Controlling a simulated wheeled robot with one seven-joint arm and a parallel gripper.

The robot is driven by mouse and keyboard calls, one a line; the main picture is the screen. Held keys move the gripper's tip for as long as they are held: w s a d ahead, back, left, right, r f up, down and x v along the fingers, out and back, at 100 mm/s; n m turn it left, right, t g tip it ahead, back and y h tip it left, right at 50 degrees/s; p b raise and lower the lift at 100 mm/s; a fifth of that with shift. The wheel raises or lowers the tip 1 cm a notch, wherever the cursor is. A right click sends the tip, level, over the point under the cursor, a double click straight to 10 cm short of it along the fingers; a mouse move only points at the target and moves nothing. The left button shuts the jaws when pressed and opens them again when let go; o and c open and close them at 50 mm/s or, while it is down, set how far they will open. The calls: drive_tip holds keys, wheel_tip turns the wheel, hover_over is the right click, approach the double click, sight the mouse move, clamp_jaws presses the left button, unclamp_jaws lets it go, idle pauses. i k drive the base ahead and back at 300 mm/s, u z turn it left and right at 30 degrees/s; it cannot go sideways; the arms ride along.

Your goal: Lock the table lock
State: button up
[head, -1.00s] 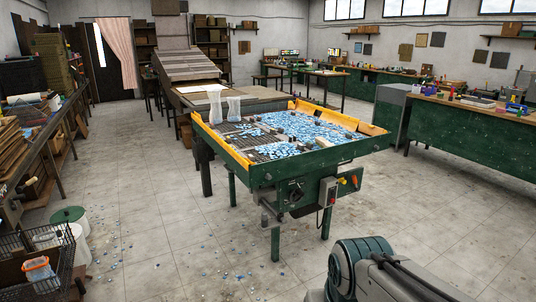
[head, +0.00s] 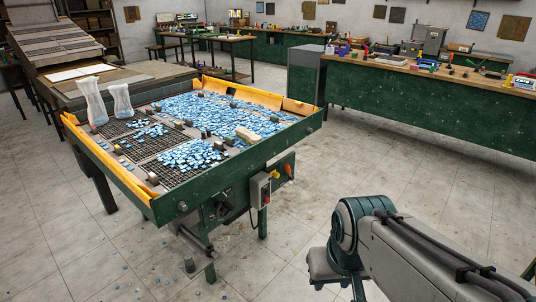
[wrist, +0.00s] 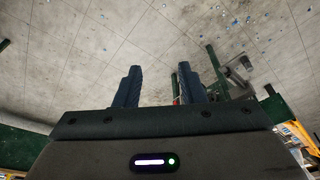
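The green sorting table (head: 240,165) stands left of centre in the head view, with yellow side rails and blue mosaic pieces on top. Below its near side is a dark mechanism (head: 220,210) with a lever or handle (head: 195,238). I cannot tell for certain which part is the lock. In the wrist view, a green leg and metal fittings (wrist: 238,68) show beyond the right finger. My gripper (wrist: 159,68) is open, with nothing between its fingers, apart from the table. The gripper itself is hidden in the head view; only my arm shows at the lower right.
A grey control box (head: 261,189) with a red button hangs on the table's near side, beside orange and yellow knobs. A long green workbench (head: 430,105) stands at the right. Open floor (head: 400,170) lies between it and the table. Small blue pieces litter the floor.

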sight(276, 174)
drive_tip(key=z, duration=0.35)
drive_tip(key=i, duration=2)
drive_tip(key=u, duration=0.1)
